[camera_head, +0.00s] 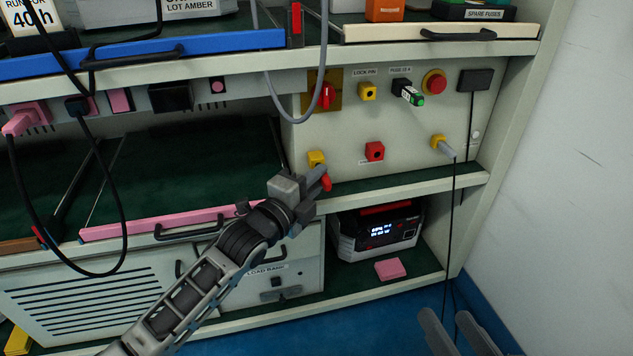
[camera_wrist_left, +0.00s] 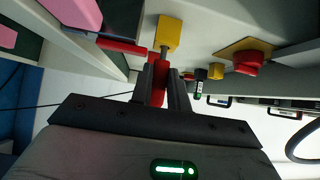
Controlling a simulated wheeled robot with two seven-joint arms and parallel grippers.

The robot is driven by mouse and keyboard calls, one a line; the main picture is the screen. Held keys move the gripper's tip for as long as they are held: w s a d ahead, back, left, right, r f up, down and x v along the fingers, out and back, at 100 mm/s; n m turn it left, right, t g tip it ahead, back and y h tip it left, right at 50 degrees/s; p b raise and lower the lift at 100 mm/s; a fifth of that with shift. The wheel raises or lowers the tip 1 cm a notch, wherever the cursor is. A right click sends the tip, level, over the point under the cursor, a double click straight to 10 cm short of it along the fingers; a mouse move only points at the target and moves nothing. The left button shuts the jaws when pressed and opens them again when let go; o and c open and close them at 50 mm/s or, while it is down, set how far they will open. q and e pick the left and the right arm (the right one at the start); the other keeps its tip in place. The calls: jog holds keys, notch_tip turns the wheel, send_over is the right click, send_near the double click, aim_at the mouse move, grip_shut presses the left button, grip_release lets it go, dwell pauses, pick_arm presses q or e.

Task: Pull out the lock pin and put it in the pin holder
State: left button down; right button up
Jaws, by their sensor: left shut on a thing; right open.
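The lock pin has a red handle (camera_wrist_left: 158,88) and a metal shaft. In the wrist view, my left gripper (camera_wrist_left: 165,82) is shut on the handle, and the shaft reaches to a yellow block (camera_wrist_left: 169,33). How deep the shaft sits is not clear. In the head view, the red handle (camera_head: 326,184) shows at the left gripper (camera_head: 320,177), just below the yellow block (camera_head: 316,157) at the panel's lower left. Another yellow block (camera_head: 368,92) sits under the "LOCK PIN" label with no pin visible in it. My right gripper (camera_head: 447,314) is open and empty at the bottom right.
The panel also carries a red rotary switch (camera_head: 326,96), a fuse (camera_head: 408,92), a red button (camera_head: 434,82), a red socket (camera_head: 375,151) and a grey plug (camera_head: 446,149) with a cable. A power unit (camera_head: 378,232) and pink block (camera_head: 390,269) are below. A grey cable (camera_head: 270,95) hangs left.

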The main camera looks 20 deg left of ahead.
pick_arm(q)
jog(key=shift+w+a, duration=0.4)
jog(key=shift+w, duration=0.25)
jog(key=c, duration=1.3)
grip_release()
